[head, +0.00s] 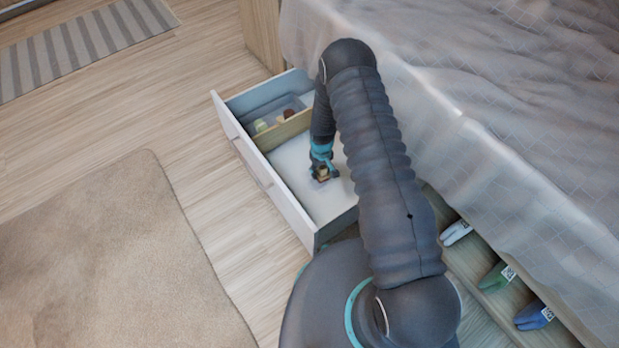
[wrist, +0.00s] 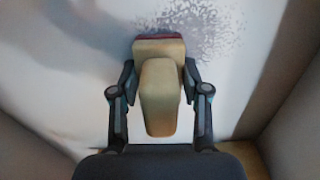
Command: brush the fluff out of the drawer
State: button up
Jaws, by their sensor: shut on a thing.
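The drawer (head: 265,178) is pulled out from under the bed, with a white floor (head: 300,185) in its nearer compartment. My gripper (head: 322,173) is down inside that compartment. In the wrist view my gripper (wrist: 159,82) is shut on a pale wooden brush (wrist: 160,95), with one finger on each side of it. The brush has a dark red strip (wrist: 155,38) along its far edge. Grey speckled fluff (wrist: 205,28) lies on the white floor beyond and right of the brush head. Whether the brush touches the floor I cannot tell. My arm hides part of the drawer in the head view.
A wooden divider (head: 285,130) separates off a far compartment with a few small items (head: 262,125). The draped bed (head: 500,130) stands to the right. Several socks or slippers, one green (head: 497,277), lie on a low ledge. A beige rug (head: 110,260) covers open floor at left.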

jog(key=shift+w+d, duration=0.3)
jog(key=shift+d, duration=0.2)
jog(key=shift+w+d, duration=0.3)
jog(key=shift+d, duration=0.2)
jog(key=shift+w+d+r, duration=0.15)
jog(key=shift+r, duration=0.5)
jog(key=shift+w+d+r, duration=0.1)
jog(key=shift+r, duration=0.5)
jog(key=shift+s+a+r+p, duration=0.1)
jog(key=shift+r+p, duration=0.25)
jog(key=shift+r, duration=0.2)
jog(key=shift+s+a+r+p, duration=0.1)
jog(key=shift+r+p, duration=0.2)
jog(key=shift+r, duration=0.2)
jog(key=shift+r+p, duration=0.75)
jog(key=shift+r, duration=1.05)
